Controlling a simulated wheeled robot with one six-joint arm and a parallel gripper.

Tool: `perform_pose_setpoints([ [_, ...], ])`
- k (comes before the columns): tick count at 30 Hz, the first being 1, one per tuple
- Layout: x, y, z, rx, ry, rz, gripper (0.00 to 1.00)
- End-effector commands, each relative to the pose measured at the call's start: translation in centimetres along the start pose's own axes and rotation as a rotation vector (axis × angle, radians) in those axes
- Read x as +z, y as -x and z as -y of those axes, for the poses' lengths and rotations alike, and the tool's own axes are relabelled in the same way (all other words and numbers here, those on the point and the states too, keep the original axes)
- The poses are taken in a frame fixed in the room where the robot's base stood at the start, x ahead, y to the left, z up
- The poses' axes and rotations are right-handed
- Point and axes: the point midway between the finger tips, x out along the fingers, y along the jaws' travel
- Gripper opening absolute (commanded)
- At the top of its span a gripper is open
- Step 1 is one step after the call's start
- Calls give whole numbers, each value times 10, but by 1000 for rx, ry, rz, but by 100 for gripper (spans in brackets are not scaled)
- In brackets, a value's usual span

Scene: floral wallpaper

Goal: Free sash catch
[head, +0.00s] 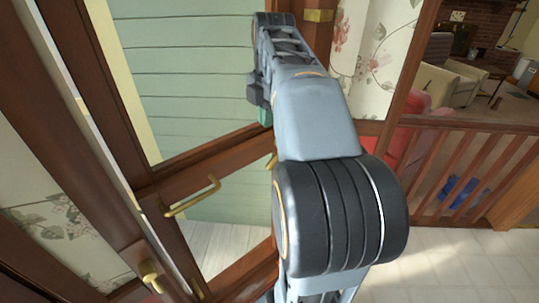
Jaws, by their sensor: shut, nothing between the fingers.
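A wooden-framed glazed sash (225,160) fills the left and middle of the head view, with pale green boards behind it. A brass bar handle (191,197) is on its cross rail. A brass fitting (150,276) with a small lever is on the frame at lower left. Another small brass piece (271,161) shows at the edge of my arm, partly hidden. I cannot tell which brass piece is the catch. My gripper (263,108) is at the far end of my arm, near the upper rail, above the small brass piece. It is shut and empty; its fingertips are mostly hidden.
My arm covers the middle of the view. A brass hinge (319,15) is on the post at the top. Floral wallpaper (372,50) is beside it. At right are a wooden railing (455,165), a red chair (405,125) and pale armchairs. Tiled floor (450,265) is clear at lower right.

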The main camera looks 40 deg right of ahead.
Motion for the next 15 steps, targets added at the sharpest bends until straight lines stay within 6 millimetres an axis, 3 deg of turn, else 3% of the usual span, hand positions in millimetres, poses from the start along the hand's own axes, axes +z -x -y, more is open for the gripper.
perform_pose_setpoints([
  [15, -1, -92, 0, -2, 5, -1, 0],
])
